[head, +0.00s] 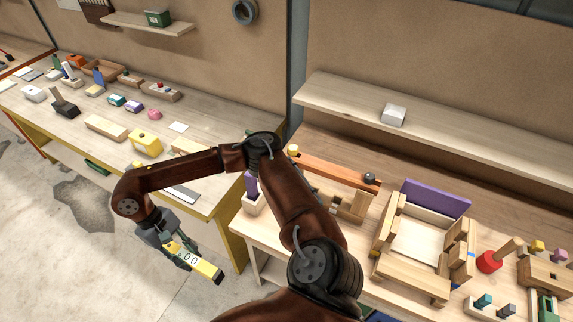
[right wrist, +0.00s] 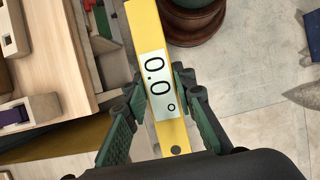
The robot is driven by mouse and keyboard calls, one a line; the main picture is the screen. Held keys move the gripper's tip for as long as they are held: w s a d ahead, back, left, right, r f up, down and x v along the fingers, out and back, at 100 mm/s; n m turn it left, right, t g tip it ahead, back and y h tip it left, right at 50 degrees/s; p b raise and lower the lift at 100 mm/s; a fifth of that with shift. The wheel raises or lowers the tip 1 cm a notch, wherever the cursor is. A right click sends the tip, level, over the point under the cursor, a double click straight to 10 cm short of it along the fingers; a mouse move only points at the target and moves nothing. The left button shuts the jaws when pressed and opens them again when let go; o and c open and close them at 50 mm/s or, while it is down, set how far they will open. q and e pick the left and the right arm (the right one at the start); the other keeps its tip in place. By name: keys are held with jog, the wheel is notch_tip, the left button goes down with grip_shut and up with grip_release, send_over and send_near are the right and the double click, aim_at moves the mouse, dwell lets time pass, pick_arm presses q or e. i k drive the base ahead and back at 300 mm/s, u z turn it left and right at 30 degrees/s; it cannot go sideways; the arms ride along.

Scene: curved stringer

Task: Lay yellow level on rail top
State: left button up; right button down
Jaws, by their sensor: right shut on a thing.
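The yellow level (head: 205,268) is a yellow bar with a white readout panel and black digits. My right gripper (head: 182,252) is shut on it over the floor, in front of the left bench. In the right wrist view the level (right wrist: 146,25) runs lengthwise between the two green fingers of the gripper (right wrist: 165,95). The reddish-brown rail (head: 338,171) lies on wooden supports on the right bench, with a dark round knob at its right end. My left gripper is not in view.
The right bench also holds a wooden frame with a purple panel (head: 436,198), a red disc with a peg (head: 490,262) and small blocks. The left bench (head: 60,125) carries many loose items. A shelf (head: 450,118) with a white box (head: 393,114) hangs above the right bench.

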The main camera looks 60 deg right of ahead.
aim_at(332, 167)
jog(key=u, duration=0.05)
jog(key=k, duration=0.7)
jog(key=z, duration=1.35)
